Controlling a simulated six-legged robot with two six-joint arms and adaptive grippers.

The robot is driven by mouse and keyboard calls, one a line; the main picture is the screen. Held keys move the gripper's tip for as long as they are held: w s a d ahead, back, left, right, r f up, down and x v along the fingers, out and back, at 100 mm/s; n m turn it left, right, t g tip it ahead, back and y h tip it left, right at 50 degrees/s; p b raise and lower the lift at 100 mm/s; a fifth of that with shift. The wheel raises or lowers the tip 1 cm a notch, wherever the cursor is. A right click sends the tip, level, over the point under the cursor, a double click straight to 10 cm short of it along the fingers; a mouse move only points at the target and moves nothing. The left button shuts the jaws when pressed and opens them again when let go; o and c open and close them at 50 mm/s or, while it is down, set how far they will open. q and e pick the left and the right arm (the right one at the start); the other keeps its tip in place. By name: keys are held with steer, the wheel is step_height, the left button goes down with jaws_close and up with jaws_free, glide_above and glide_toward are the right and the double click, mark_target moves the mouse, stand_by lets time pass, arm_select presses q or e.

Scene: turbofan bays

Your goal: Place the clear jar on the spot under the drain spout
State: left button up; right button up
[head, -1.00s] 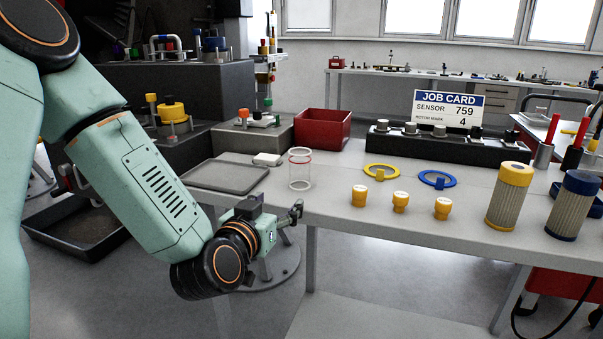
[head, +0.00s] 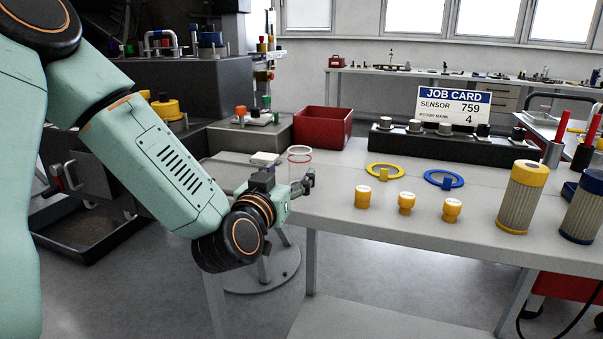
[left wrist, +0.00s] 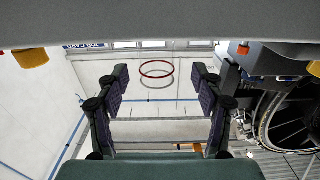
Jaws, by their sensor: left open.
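The clear jar (head: 299,162), with a red band near its rim, stands upright at the left part of the grey workbench. My left gripper (head: 309,183) is open and empty, just in front of the jar, and overlaps its lower part in the head view. In the left wrist view, the jar's red ring (left wrist: 156,69) shows between and beyond the two spread fingers (left wrist: 162,85). I cannot tell whether the fingers flank the jar. I cannot make out the drain spout or the spot under it. My right gripper is out of view.
A white block (head: 265,158) lies behind the gripper and a red bin (head: 322,127) stands behind the jar. To the right are yellow caps (head: 406,203), a yellow ring (head: 385,170), a blue ring (head: 444,179) and a yellow-topped filter (head: 523,197).

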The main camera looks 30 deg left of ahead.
mark_target(296, 164)
arm_select(q)
steer(key=shift+w+a+r, duration=0.1)
steer(key=shift+w+a, duration=0.05)
steer(key=shift+w, duration=0.35)
steer(key=w, duration=0.1)
steer(key=w+r+b, duration=0.1)
steer(key=w, duration=0.1)
steer(key=shift+w+a, duration=0.1)
steer(key=shift+w, duration=0.05)
steer(key=shift+w+a, duration=0.3)
steer(key=shift+w, duration=0.35)
steer(key=shift+d, duration=0.1)
steer(key=shift+c, duration=0.8)
steer(key=c, duration=1)
steer(key=shift+c, duration=0.7)
